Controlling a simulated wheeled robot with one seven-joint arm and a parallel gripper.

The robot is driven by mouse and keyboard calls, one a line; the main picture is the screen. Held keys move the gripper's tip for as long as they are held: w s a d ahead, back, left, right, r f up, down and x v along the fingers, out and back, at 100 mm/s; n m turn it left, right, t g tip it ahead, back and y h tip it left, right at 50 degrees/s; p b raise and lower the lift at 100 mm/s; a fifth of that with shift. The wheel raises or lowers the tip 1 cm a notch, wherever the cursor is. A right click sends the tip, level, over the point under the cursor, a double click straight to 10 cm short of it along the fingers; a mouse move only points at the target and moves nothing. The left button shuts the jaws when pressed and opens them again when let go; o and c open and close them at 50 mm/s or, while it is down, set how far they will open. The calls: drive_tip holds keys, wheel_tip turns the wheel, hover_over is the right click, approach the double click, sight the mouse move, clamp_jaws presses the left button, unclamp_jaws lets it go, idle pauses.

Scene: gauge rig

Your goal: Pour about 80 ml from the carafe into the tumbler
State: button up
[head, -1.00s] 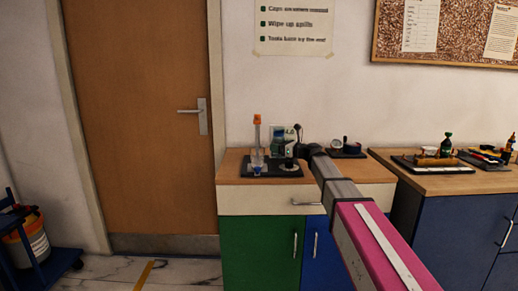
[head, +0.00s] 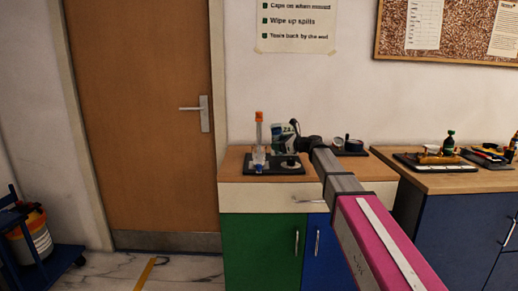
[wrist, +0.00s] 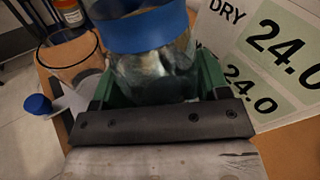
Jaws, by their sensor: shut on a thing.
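The carafe (wrist: 150,75) is clear glass with a broad blue band (wrist: 140,28); in the wrist view its body sits between my gripper's green fingers. My gripper (wrist: 155,88) is shut on it. In the head view the tumbler (head: 259,156) is small, on the dark tray, left of my gripper (head: 294,142). The carafe is hard to make out there. Its exact tilt and liquid level cannot be told.
An orange-topped upright item (head: 259,127) stands behind the tumbler. A blue-capped item (wrist: 38,104) is near the tumbler. A card reading DRY and 24.0 (wrist: 262,60) is at right in the wrist view. The dark tray (head: 290,171) lies on the wooden cabinet top.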

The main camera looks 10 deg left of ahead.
sight(282, 134)
drive_tip(key=shift+s+r+n, duration=0.1)
drive_tip(key=shift+n, duration=0.2)
drive_tip(key=shift+s+a+f+n+h, duration=0.15)
drive_tip(key=shift+f+n+h, duration=0.1)
drive_tip(key=shift+f+n, duration=0.15)
drive_tip(key=shift+s+a+f+n+h, duration=0.1)
drive_tip(key=shift+f+n+h, duration=0.15)
drive_tip(key=shift+f+n, duration=0.1)
drive_tip(key=shift+s+a+r+n+h, duration=0.15)
drive_tip(key=shift+a+n+h, duration=0.1)
drive_tip(key=shift+n+h, duration=0.35)
drive_tip(key=shift+r+n+t, duration=0.3)
drive_tip(key=shift+r+n, duration=0.15)
drive_tip(key=shift+r, duration=0.1)
drive_tip(key=shift+w+d+f+n+h, duration=0.1)
drive_tip(key=shift+w+d+n+h, duration=0.15)
drive_tip(key=shift+n+h, duration=0.4)
drive_tip(key=shift+r+n, duration=0.2)
drive_tip(key=shift+n, duration=0.05)
drive_tip(key=shift+w+d+r+n+t+h, duration=0.15)
drive_tip(key=shift+r+n+t+h, duration=0.3)
drive_tip(key=shift+r+n, duration=0.2)
drive_tip(key=shift+r+n+p, duration=0.25)
drive_tip(key=shift+r+p, duration=0.05)
drive_tip(key=shift+r, duration=0.2)
drive_tip(key=shift+s+a+r+n+t+h, duration=0.2)
drive_tip(key=shift+r+n+t+h, duration=0.15)
drive_tip(key=shift+r+n+h, duration=0.05)
